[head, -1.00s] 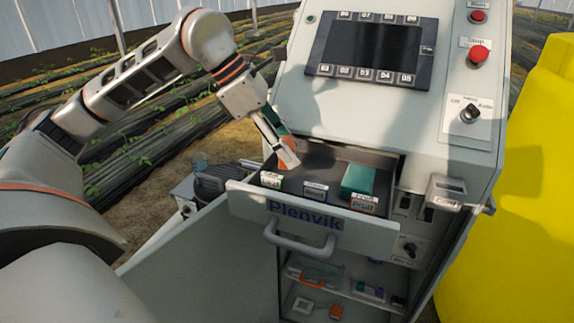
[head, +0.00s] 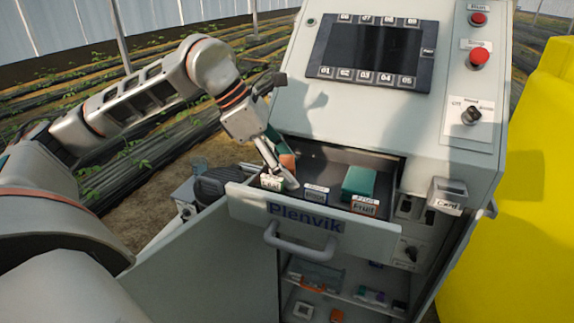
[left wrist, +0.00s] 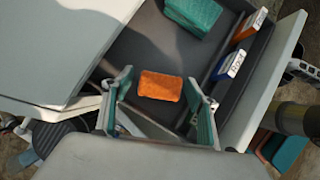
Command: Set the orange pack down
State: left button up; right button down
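The orange pack (head: 287,160) is at the left end of the open drawer (head: 245,205), partly hidden by my left gripper (head: 280,172). In the left wrist view the orange pack (left wrist: 160,86) lies between the two fingers of my left gripper (left wrist: 161,78). A gap shows on each side of it, so the fingers stand open around it. It looks flat over the dark drawer floor; whether it bears fully on the floor is hard to tell. My right gripper is not in view.
A teal pack (head: 358,182) lies in the drawer's right part. Small label blocks (head: 315,193) line the drawer front. The control cabinet (head: 445,100) rises behind the drawer, an open door (head: 205,265) hangs below left, and a yellow tank (head: 520,190) stands right.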

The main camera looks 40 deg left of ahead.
pick_arm(q)
jog(key=shift+r, duration=0.1)
jog(key=p+v, duration=0.1)
jog(key=v, duration=1.1)
dwell(0.4)
